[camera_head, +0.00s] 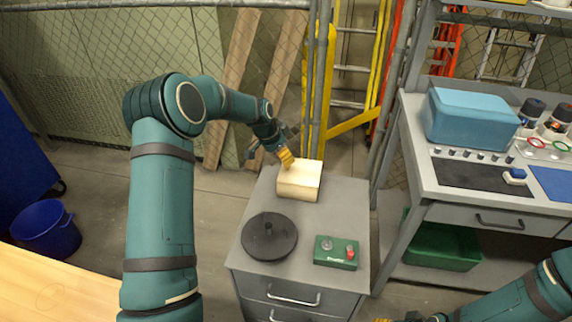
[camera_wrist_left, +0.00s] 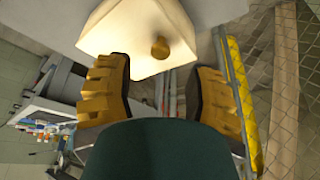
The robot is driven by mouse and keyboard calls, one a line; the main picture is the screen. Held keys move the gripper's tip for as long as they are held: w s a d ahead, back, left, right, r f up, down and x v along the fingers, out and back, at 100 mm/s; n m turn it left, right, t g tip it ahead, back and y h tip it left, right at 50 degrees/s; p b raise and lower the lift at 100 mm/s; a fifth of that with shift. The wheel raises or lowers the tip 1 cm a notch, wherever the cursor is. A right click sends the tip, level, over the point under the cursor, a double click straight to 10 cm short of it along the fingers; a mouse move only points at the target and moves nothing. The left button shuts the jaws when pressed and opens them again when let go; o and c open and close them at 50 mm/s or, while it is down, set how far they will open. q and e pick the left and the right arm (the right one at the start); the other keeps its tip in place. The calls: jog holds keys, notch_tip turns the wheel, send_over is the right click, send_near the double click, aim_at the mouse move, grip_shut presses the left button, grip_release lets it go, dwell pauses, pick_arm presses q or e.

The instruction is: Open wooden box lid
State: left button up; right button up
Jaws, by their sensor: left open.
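The pale wooden box (camera_head: 299,183) stands on the back part of the grey drawer cabinet, and its lid looks shut. In the left wrist view the box (camera_wrist_left: 125,32) fills the top, with a round wooden knob (camera_wrist_left: 160,47) on the face toward me. My left gripper (camera_head: 285,157) is at the box's back left upper edge in the head view. In the wrist view its two yellow fingers (camera_wrist_left: 160,88) are spread apart with nothing between them, and the knob lies just beyond the gap.
On the cabinet top (camera_head: 345,205) are a black round disc (camera_head: 269,238) and a green control box (camera_head: 336,252) with a red knob. A workbench (camera_head: 450,205) with a blue case (camera_head: 470,118) stands at right. A wire fence and ladders are behind.

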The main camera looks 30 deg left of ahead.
aim_at(300, 169)
pick_arm(q)
jog(key=shift+x, duration=2.3)
jog(key=shift+r, duration=0.1)
grip_shut()
jog(key=shift+d, duration=0.1)
